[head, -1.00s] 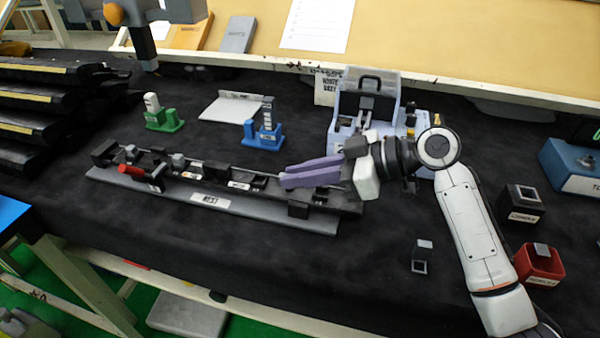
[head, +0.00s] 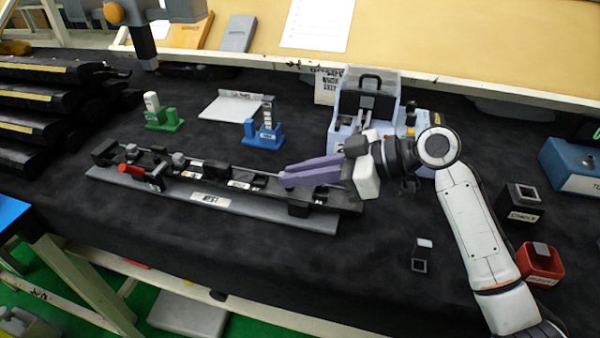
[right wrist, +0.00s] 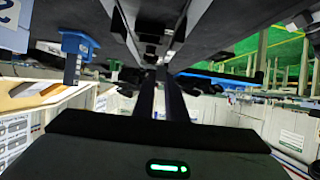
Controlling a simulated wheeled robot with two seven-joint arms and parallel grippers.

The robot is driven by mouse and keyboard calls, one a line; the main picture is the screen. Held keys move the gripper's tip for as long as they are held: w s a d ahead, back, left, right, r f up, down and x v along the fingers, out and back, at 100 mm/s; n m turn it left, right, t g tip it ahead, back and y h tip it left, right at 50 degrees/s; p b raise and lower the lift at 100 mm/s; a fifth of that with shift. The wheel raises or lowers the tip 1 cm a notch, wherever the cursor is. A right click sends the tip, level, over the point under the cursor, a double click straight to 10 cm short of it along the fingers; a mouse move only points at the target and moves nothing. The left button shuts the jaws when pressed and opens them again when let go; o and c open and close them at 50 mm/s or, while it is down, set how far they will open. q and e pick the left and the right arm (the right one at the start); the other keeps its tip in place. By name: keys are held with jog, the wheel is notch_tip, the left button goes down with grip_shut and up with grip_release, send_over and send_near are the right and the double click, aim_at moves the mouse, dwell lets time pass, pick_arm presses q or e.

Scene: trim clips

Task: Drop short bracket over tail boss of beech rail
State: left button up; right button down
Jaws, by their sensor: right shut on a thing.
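My right gripper (head: 284,181), with purple fingers, is shut at the right part of the long black fixture, low over the rail line. What it holds is small and mostly hidden by the fingers, so I cannot tell whether it is the short bracket. In the right wrist view the two dark fingers (right wrist: 160,78) are close together, with the fixture beyond their tips. A thin greyish rail (head: 210,165) lies along the fixture (head: 265,203). Its tail boss is too small to make out, and I cannot tell whether the held piece touches it.
A red-handled clamp (head: 135,172) sits at the fixture's left. A blue stand (head: 263,135) and green stand (head: 163,120) are behind it. A pale blue machine (head: 370,105) stands behind my right gripper. A red bin (head: 540,262) is at the right.

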jog(key=shift+f+b, duration=1.1)
jog(key=shift+f, duration=0.35)
jog(key=c, duration=1.7)
grip_release()
jog(key=shift+d, duration=0.1)
jog(key=b+v, duration=0.1)
jog(key=v, duration=0.8)
jog(key=shift+s+r, duration=0.1)
jog(key=shift+r, duration=0.1)
jog(key=shift+s+d+r, duration=0.25)
jog(key=shift+d+r, duration=0.05)
jog(key=shift+d, duration=0.05)
